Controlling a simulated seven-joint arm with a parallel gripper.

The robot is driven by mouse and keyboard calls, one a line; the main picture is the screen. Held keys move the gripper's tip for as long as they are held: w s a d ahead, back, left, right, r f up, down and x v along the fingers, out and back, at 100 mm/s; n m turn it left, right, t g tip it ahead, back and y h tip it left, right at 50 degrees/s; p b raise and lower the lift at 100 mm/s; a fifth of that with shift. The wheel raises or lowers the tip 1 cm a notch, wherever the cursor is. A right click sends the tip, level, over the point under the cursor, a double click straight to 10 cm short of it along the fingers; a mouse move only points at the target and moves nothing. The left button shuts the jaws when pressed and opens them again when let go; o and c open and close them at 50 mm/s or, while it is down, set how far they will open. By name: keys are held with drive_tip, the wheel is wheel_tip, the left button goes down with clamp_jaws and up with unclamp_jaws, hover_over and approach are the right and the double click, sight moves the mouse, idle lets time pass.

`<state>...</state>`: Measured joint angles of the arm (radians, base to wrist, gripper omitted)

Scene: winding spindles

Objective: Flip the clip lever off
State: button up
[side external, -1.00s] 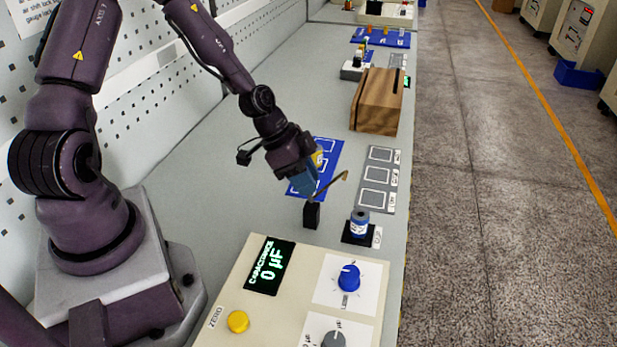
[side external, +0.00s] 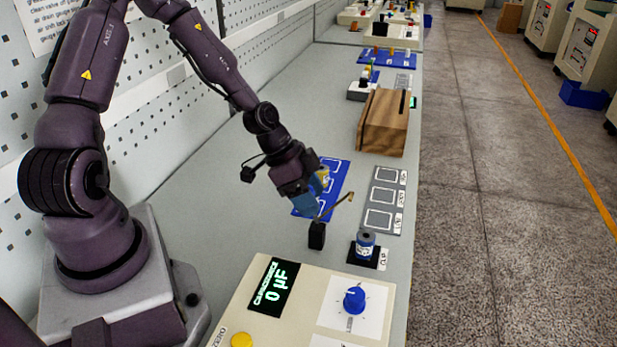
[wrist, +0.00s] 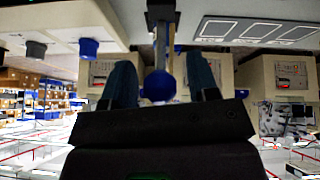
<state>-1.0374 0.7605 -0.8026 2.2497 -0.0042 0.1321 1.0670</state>
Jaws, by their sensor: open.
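The clip lever (side external: 337,207) is a thin tan bar slanting up to the right above a small black block (side external: 317,236). My gripper (side external: 304,207) has blue fingers and is tilted down just above and left of the block, close to the lever's lower end. In the wrist view my gripper (wrist: 162,82) is open, with a blue round piece (wrist: 158,87) between its fingers at the end of a narrow bar. I cannot tell whether that piece is the lever's knob or whether a finger touches it. A blue and white cylinder (side external: 365,244) stands on a labelled black base right of the block.
A beige capacitance meter (side external: 243,318) reading 0 µF, with a blue dial (side external: 354,299), is in front. A blue marked mat (side external: 335,180) lies behind my gripper, and a grey outlined plate (side external: 384,198) to the right. A wooden block (side external: 383,122) stands farther back.

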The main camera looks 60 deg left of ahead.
drive_tip(key=r, duration=0.5)
drive_tip(key=a+r, duration=0.1)
drive_tip(key=r, duration=0.1)
drive_tip(key=shift+s+r, duration=0.3)
drive_tip(key=shift+s, duration=0.05)
drive_tip(key=shift+d+r, duration=0.1)
drive_tip(key=shift+r, duration=0.55)
drive_tip(key=shift+c, duration=0.2)
